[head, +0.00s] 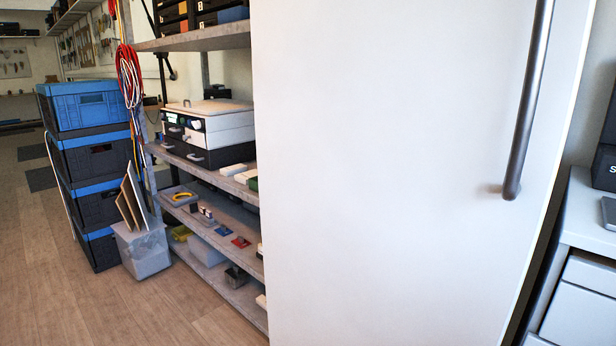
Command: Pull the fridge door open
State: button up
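The white fridge door (390,180) fills the middle and right of the head view, close in front of me. Its dark grey bar handle (527,110) runs upright near the door's right edge. The handle's lower end bends into the door, and its upper end is cut off by the top of the view. The door's right edge slants down to the left, and I cannot tell whether the door is shut. My gripper is not in view.
Left of the fridge stands a metal shelf unit (215,38) with boxes and small parts. Stacked blue-lidded crates (92,150) and a clear bin (145,252) stand farther left. A white cabinet (585,290) is close on the right. Wooden floor (90,305) is clear at lower left.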

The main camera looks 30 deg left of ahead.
aim_at(409, 152)
jog(key=j+u, duration=0.15)
jog(key=u, duration=0.9)
